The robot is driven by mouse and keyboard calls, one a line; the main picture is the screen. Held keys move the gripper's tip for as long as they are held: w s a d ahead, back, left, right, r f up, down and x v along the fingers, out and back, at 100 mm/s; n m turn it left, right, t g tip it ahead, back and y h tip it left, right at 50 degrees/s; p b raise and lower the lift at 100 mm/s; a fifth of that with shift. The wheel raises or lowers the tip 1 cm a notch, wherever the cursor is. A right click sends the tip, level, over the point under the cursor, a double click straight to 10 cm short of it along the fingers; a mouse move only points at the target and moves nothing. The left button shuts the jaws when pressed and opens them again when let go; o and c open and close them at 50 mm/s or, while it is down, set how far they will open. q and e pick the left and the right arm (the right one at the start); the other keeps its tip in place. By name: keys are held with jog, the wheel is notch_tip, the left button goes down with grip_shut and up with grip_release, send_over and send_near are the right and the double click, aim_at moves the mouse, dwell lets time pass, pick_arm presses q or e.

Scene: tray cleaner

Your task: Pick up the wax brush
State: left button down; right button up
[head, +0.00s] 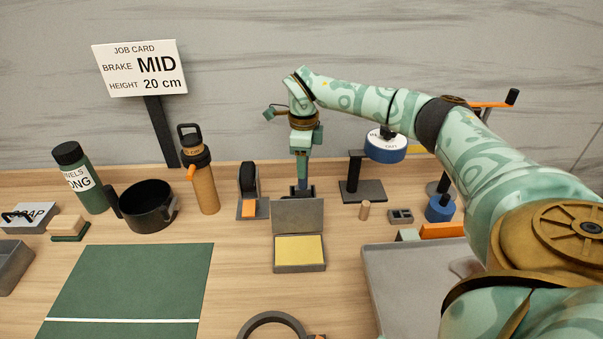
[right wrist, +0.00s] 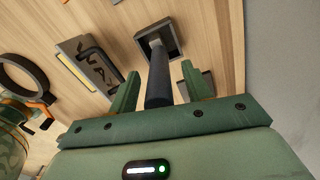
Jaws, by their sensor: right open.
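A dark blue upright handle, seemingly the wax brush (head: 303,184), stands in a small dark square holder (head: 290,191) behind the wax tin. In the right wrist view the handle (right wrist: 159,80) rises from the grey holder (right wrist: 172,32) between the two fingers. Its lower end is hidden in the holder. My right gripper (head: 301,170) points down over it; in the wrist view the gripper (right wrist: 158,92) is open, a finger on each side, with a gap visible beside the handle. My left gripper is not in view.
The wax tin (head: 299,268) stands in front with its lid up. A grey tray (head: 380,290) lies at the right. The green mat (head: 130,275) is bare.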

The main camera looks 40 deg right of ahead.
jog(key=shift+f, duration=0.75)
jog(key=shift+r, duration=0.15)
grip_shut()
jog(key=shift+r, duration=0.1)
